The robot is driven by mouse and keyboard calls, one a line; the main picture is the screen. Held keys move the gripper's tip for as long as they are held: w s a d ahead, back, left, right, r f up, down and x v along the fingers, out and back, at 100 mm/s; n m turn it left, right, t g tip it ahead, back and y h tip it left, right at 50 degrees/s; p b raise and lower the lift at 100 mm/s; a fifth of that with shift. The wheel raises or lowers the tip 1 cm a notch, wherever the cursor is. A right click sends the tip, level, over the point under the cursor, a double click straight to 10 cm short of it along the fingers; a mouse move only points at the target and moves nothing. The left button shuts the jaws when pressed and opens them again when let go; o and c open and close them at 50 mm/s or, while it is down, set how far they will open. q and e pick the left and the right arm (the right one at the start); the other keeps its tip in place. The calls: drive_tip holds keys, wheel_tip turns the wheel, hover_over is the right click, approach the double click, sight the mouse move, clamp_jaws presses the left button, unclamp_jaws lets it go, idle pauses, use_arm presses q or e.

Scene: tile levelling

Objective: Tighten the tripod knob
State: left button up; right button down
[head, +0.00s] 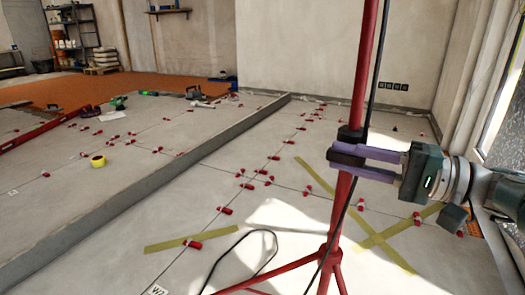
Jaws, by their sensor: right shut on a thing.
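A red tripod (362,75) stands on the tiled floor right of centre, with its legs spreading at the bottom of the head view. A black collar (350,135) sits on its pole. My right gripper (345,154) comes in from the right at the height of this collar. Its purple fingers are shut on a dark part at the pole, just below the collar, which I take to be the tripod knob. The fingers hide most of it. My left gripper is not in the head view.
A black cable (240,238) hangs along the pole and loops on the floor. A low grey ledge (150,192) crosses the floor to the left. Several red levelling clips dot the tile joints. Yellow tape (385,238) forms a cross behind the tripod.

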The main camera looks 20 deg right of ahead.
drive_tip(key=c, duration=0.8)
unclamp_jaws()
drive_tip(key=shift+o, duration=0.2)
drive_tip(key=v, duration=1)
drive_tip(key=shift+a, duration=0.1)
